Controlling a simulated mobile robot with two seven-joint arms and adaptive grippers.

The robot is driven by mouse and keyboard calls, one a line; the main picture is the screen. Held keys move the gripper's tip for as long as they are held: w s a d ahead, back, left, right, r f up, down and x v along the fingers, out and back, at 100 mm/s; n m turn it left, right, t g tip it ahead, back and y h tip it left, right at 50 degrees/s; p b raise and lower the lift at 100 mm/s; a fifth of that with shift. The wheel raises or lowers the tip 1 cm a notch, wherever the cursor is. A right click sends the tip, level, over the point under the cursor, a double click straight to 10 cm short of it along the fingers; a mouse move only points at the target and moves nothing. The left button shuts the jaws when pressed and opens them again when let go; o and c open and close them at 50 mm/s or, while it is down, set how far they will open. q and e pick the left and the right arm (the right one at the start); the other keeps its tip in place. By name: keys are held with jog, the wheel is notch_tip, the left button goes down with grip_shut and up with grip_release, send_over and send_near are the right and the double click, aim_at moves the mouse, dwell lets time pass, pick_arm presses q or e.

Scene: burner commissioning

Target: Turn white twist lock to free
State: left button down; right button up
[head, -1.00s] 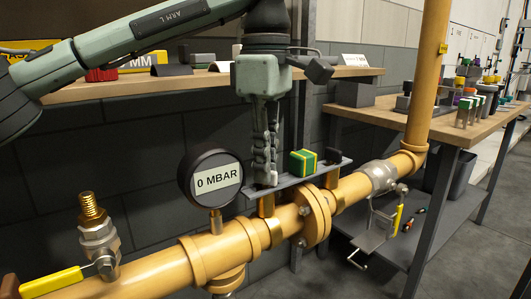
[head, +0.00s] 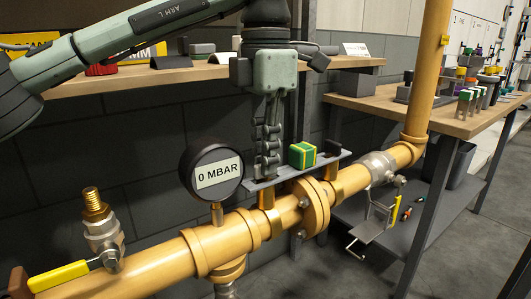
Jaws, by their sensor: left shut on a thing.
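My left gripper (head: 267,170) points straight down at the left end of a small grey shelf (head: 289,174) above the yellow pipe. The white twist lock does not show now; the fingers cover the spot where a small white piece showed earlier between the tips. How far the lock is turned cannot be seen. My right gripper is not in view.
The gauge (head: 212,174) reads 0 MBAR and stands close to the left of the fingers. A green and yellow block (head: 302,155) sits just right of them on the shelf. A yellow-handled valve (head: 58,276) is at lower left. A wooden bench (head: 450,117) stands at right.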

pick_arm(q)
jog(key=shift+n, duration=0.7)
jog(key=c, duration=1.6)
grip_release()
notch_tip(320, 180, up, 12)
jog(key=shift+r, duration=0.1)
